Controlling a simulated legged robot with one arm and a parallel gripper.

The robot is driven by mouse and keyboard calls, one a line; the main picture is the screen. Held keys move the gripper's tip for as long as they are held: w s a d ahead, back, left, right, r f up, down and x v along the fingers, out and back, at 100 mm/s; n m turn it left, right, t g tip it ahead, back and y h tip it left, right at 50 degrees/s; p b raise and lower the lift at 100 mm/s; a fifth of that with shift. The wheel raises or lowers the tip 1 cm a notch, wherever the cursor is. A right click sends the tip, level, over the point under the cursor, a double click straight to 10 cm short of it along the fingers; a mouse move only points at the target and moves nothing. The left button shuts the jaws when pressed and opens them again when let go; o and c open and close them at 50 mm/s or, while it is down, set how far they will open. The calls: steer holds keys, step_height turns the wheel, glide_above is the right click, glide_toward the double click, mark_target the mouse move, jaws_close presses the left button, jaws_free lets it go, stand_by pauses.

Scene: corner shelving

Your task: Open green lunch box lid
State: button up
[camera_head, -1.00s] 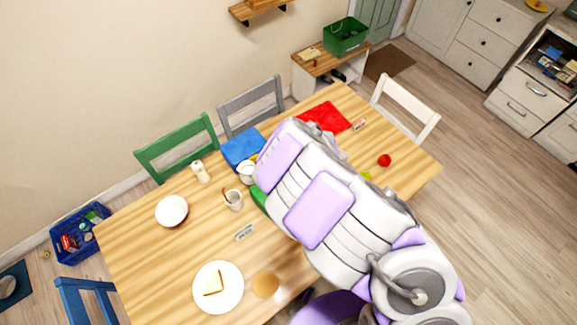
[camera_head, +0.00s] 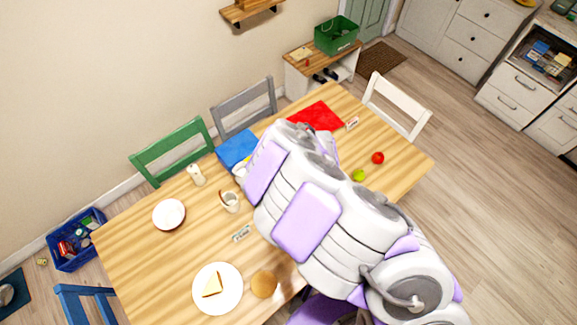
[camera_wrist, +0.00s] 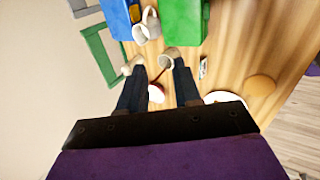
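A green box-like object (camera_wrist: 185,20), which looks like the lunch box, is at the top of the wrist view on the wooden table. Only part of it is in frame, and I cannot make out its lid or latch. In the head view my arm covers that spot. My gripper (camera_wrist: 157,68) is open, its two dark fingers apart and seemingly holding nothing. The green box lies beyond the fingertips, and they do not appear to touch it. In the head view the fingers are hidden behind my arm.
On the table (camera_head: 140,255) are a blue mat (camera_head: 238,150), red mat (camera_head: 318,116), mug (camera_head: 230,202), shaker (camera_head: 196,175), bowl (camera_head: 169,214), plate (camera_head: 217,289), green apple (camera_head: 358,175) and red fruit (camera_head: 378,157). Chairs surround it. A green crate (camera_head: 337,36) stands on a side bench.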

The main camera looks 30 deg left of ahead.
steer(key=v, duration=1.1)
steer(key=shift+d+r+b, duration=0.2)
steer(key=shift+r+b, duration=0.15)
stand_by(0.5)
